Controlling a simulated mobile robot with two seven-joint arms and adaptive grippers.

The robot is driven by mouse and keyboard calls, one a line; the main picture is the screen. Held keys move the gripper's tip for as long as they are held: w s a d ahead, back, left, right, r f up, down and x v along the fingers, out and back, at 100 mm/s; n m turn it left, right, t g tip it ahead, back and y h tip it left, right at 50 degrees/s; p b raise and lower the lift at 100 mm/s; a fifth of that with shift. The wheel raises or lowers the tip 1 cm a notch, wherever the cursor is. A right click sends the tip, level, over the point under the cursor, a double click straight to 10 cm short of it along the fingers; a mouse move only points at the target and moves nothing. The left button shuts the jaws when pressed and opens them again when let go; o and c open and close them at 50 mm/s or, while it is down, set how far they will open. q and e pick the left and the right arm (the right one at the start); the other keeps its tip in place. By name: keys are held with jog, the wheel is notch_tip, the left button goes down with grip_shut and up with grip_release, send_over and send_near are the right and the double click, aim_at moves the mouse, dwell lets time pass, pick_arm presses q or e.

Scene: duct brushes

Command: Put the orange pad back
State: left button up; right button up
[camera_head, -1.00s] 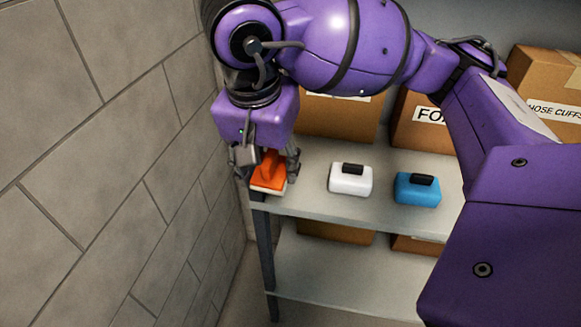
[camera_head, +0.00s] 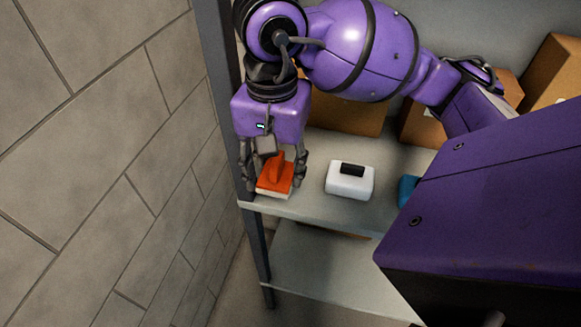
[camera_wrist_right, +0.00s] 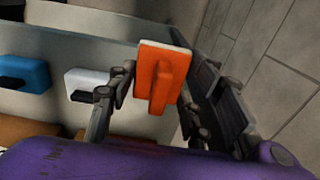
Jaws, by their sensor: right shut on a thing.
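The orange pad (camera_head: 275,176) has an upright orange handle and a pale underside. It is at the left front corner of the upper shelf (camera_head: 310,205). My right gripper (camera_head: 274,170) points down and is shut on the orange pad, with a finger at each side. In the right wrist view the orange pad (camera_wrist_right: 160,78) shows between the fingers (camera_wrist_right: 158,100). I cannot tell whether its underside touches the shelf. My left gripper is not in view.
A white pad (camera_head: 349,182) with a black handle sits to the right, and a blue pad (camera_head: 406,188) beyond it is partly hidden by my arm. Cardboard boxes (camera_head: 345,115) stand behind. A dark shelf post (camera_head: 258,245) and a block wall (camera_head: 100,150) are close on the left.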

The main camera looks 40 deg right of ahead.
jog(key=w+d+f, duration=0.6)
jog(key=shift+d+f+p, duration=0.3)
jog(key=shift+d+f, duration=0.05)
jog(key=shift+f, duration=0.05)
jog(key=f, duration=0.3)
jog(key=shift+w+d+f, duration=0.3)
jog(key=shift+d, duration=0.1)
jog(key=shift+f, duration=0.4)
jog(key=shift+f, duration=0.3)
jog(key=o, duration=1.1)
jog(key=shift+r, duration=0.15)
